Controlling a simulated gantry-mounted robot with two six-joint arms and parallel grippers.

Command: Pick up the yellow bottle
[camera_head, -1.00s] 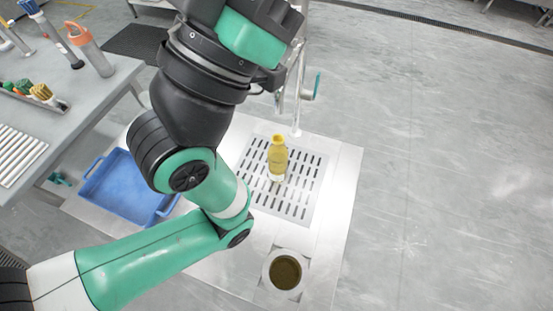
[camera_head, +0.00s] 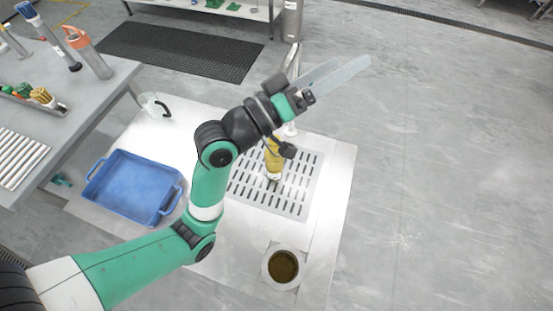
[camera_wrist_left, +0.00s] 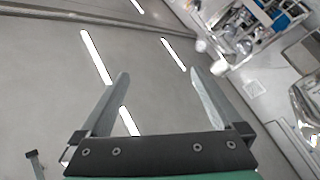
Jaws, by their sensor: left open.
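The yellow bottle (camera_head: 273,160) stands upright on the slotted metal grate (camera_head: 244,196) in the head view. Its top is partly hidden behind my left wrist. My left gripper (camera_head: 353,62) is open and empty, above and to the right of the bottle in the picture, its long flat fingers pointing up and right, away from it. In the left wrist view the two fingers of this gripper (camera_wrist_left: 158,75) are spread apart with nothing between them. I cannot see the bottle in that view. My right gripper is not in view.
A round container with dark contents (camera_head: 283,266) is in front. A metal post (camera_head: 293,62) rises behind the grate. A side table (camera_head: 88,88) holds bottles and tools. The right floor is clear.

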